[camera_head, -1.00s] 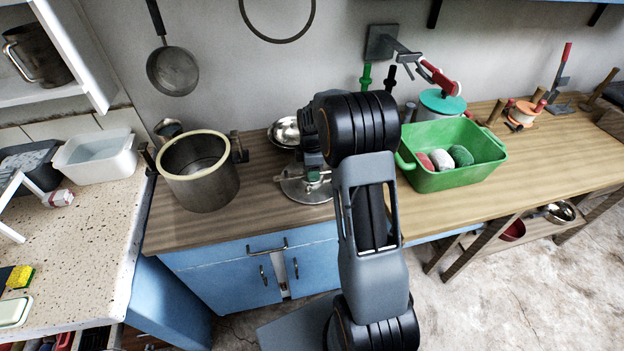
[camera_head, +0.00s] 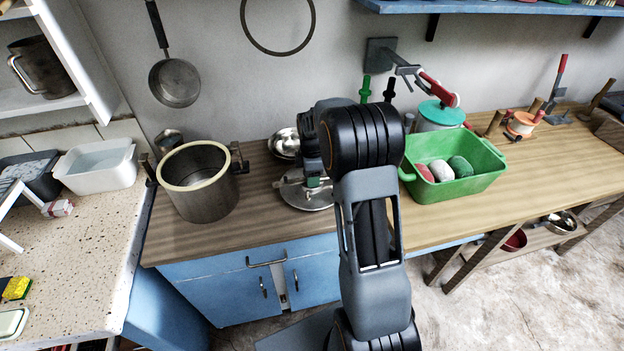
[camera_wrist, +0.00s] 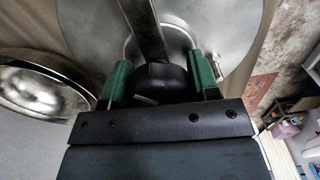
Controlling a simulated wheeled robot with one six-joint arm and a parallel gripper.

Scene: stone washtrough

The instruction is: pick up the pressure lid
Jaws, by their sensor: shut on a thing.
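The pressure lid (camera_head: 308,204) is a round grey metal disc on the wooden counter, right of the open pot; I cannot tell whether it touches the wood. My gripper (camera_head: 314,182) is over its middle, partly hidden behind my arm. In the wrist view the lid (camera_wrist: 237,42) fills the top, with a metal bar and a dark knob at its centre. The green fingertips of my gripper (camera_wrist: 160,80) are on either side of the dark knob, shut on the lid's grip. Part of the lid is hidden by the gripper body.
A metal pot (camera_head: 205,200) with a cream rim stands left of the lid. Shiny bowls (camera_head: 284,143) sit close behind the lid. A green tub (camera_head: 455,187) with coloured balls is to the right. A pan (camera_head: 174,83) hangs on the wall.

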